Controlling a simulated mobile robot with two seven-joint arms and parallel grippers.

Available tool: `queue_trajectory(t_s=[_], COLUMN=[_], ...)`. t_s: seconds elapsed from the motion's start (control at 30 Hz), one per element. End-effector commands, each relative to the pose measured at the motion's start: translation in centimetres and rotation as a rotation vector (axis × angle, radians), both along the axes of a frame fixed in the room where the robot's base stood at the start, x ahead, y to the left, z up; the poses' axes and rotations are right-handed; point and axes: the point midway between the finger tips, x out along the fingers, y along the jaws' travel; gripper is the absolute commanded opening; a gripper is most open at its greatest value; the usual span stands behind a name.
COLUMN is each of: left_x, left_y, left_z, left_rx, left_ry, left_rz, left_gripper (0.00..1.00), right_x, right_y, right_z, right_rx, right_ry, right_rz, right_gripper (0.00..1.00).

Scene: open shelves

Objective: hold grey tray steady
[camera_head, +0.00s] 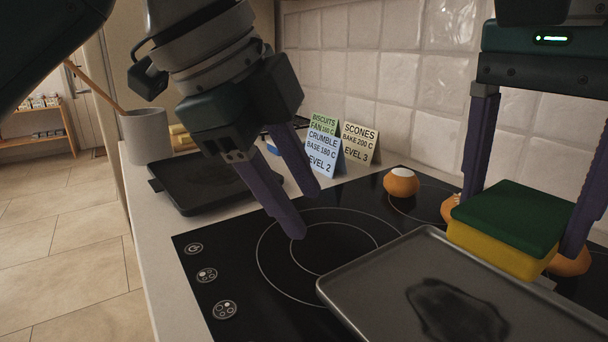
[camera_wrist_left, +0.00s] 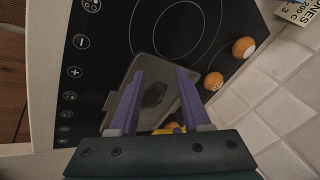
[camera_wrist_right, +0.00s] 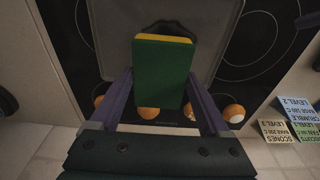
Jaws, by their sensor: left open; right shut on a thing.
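The grey tray (camera_head: 385,270) lies on the black hob with a dark wet-looking stain (camera_head: 455,312) on its surface. It also shows in the left wrist view (camera_wrist_left: 135,85) and the right wrist view (camera_wrist_right: 115,45). My left gripper (camera_head: 309,214) is open and empty above the hob, to the left of the tray and apart from it in the head view. My right gripper (camera_head: 520,205) is shut on a sponge (camera_head: 508,218) with a green top and yellow underside, at the tray's far edge. The sponge fills the middle of the right wrist view (camera_wrist_right: 160,75).
Several orange-brown round items (camera_head: 401,182) sit on the hob behind the tray. Label cards (camera_head: 323,155) stand by the tiled wall. A dark griddle pan (camera_head: 205,182) and a grey crock (camera_head: 146,137) stand on the counter at left. The hob's front left is clear.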

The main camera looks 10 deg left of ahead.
Motion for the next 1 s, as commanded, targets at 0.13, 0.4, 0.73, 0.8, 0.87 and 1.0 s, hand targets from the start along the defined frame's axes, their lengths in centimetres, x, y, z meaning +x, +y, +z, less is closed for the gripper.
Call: queue_trajectory(t_s=[0.13, 0.4, 0.73, 0.8, 0.87, 1.0], left_x=[-1.7, -3.3, -2.7, -2.5, -2.3, -1.9], left_y=[-1.7, -1.6, -2.3, -2.5, -2.7, -3.0], left_z=[1.9, 2.7, -2.1, -3.6, -4.7, -6.9], left_rx=[0.17, 0.323, 0.329, 0.327, 0.328, 0.327], left_ry=[0.014, 0.053, 0.061, 0.061, 0.06, 0.058], left_rz=[-0.315, -0.561, -0.573, -0.571, -0.571, -0.57], left_gripper=[0.47, 0.47, 0.47, 0.47, 0.47, 0.47], right_x=[0.0, 0.0, 0.0, 0.0, 0.0, 0.0], right_y=[0.0, 0.0, 0.0, 0.0, 0.0, 0.0], right_z=[0.0, 0.0, 0.0, 0.0, 0.0, 0.0], right_rx=[0.0, 0.0, 0.0, 0.0, 0.0, 0.0], right_ry=[0.0, 0.0, 0.0, 0.0, 0.0, 0.0], right_rz=[0.0, 0.0, 0.0, 0.0, 0.0, 0.0], right_gripper=[0.35, 0.35, 0.35, 0.35, 0.35, 0.35])
